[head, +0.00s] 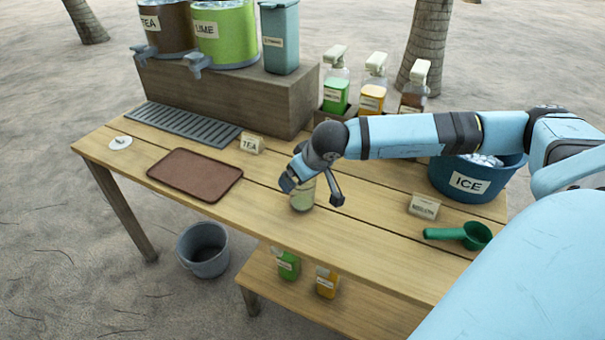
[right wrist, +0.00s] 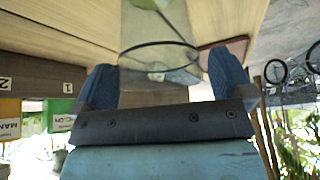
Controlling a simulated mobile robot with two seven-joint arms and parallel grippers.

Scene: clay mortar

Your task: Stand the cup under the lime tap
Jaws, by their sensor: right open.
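The clear cup (head: 302,197) stands upright on the wooden table, right of the TEA card, with something pale green or yellowish showing in or through it. My right gripper (head: 313,191) is open, with its fingers on either side of the cup. In the right wrist view the cup's round rim (right wrist: 160,50) lies between the two blue fingers of the gripper (right wrist: 162,82); contact cannot be told. The green LIME dispenser (head: 227,35) stands on the wooden riser at the back left, its grey tap (head: 196,64) above the slotted drip grate (head: 180,122). My left gripper is not in view.
A brown TEA dispenser (head: 166,27) and a blue-grey bin (head: 281,40) flank LIME. The TEA card (head: 252,144) and brown tray (head: 195,175) lie left of the cup. The ICE tub (head: 475,178), another card (head: 424,206) and green scoop (head: 468,235) are right. Pump bottles (head: 372,93) stand behind.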

